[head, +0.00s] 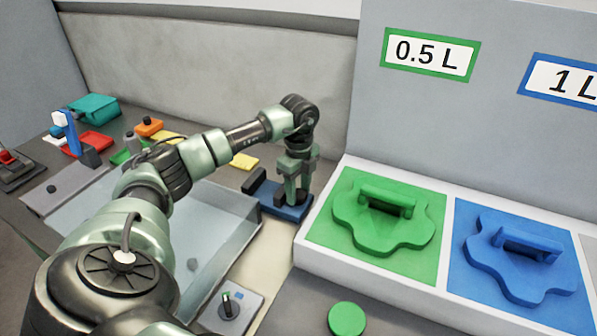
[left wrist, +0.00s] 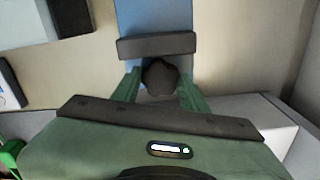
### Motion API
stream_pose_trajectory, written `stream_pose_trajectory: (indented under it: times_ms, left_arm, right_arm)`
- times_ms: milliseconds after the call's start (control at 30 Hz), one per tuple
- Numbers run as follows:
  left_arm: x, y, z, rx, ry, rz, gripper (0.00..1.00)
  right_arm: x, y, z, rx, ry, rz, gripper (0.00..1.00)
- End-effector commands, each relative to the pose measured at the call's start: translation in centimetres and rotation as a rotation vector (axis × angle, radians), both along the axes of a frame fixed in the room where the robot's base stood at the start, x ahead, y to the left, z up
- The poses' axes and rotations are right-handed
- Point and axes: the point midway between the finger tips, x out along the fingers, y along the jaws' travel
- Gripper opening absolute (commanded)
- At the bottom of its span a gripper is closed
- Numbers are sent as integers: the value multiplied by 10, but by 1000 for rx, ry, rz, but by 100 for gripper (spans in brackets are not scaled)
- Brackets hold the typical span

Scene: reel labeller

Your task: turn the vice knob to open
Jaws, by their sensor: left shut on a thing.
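The vice is a blue base (head: 286,209) with dark grey jaws, on the bench left of the white panel holding the green and blue plates. It also shows in the left wrist view as a blue bed (left wrist: 153,14) with a dark jaw bar (left wrist: 157,45) across it. The dark round vice knob (left wrist: 160,77) sits just below that bar. My left gripper (head: 295,198) reaches down over the vice's right end. Its two green fingers are shut on the knob, one on each side. In the head view the gripper hides the knob. My right gripper is not in view.
A clear tray (head: 215,232) lies left of the vice. A small dial plate (head: 232,308) is at the front. The white panel (head: 300,250) with green (head: 350,248) and blue plates is close on the right. Coloured bins and tools stand at the back left.

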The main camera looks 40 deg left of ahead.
Motion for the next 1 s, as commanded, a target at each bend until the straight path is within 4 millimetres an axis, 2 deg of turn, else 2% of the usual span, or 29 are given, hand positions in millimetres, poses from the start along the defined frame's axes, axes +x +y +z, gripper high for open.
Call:
stream_pose_trajectory:
  times_ms: [400,1000]
  left_arm:
    - [1,2,2,2,-5,235,3]
    - [1,2,2,2,-6,285,3]
  right_arm:
    - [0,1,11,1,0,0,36]
    - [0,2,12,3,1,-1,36]
